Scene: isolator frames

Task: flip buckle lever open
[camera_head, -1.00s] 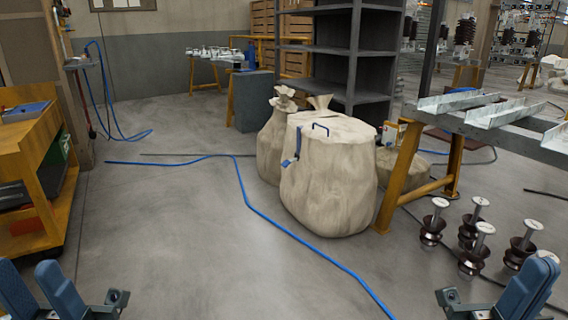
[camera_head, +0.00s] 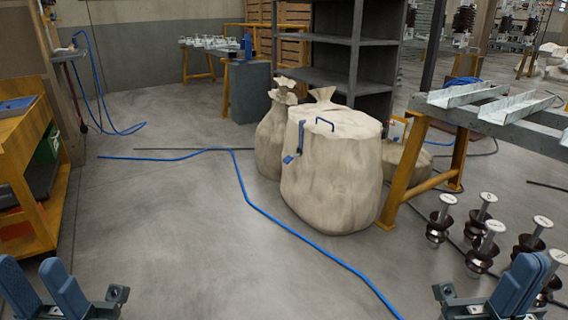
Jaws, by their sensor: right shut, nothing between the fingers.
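A large beige sack (camera_head: 335,185) stands on the floor near the middle of the head view. A small blue lever (camera_head: 297,143) hangs down its left front side, with its wider lower end against the cloth. My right gripper (camera_head: 442,293) is at the lower right edge, shut and empty, well apart from the sack. My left gripper (camera_head: 120,295) is at the lower left edge, also far from the sack; its jaw opening cannot be made out.
A blue hose (camera_head: 262,215) runs across the floor in front of the sack. A second sack (camera_head: 271,140) stands behind it at left. A bench (camera_head: 450,115) with orange legs and several insulators (camera_head: 481,250) are at right; an orange cart (camera_head: 30,160) is at left. Open floor lies ahead.

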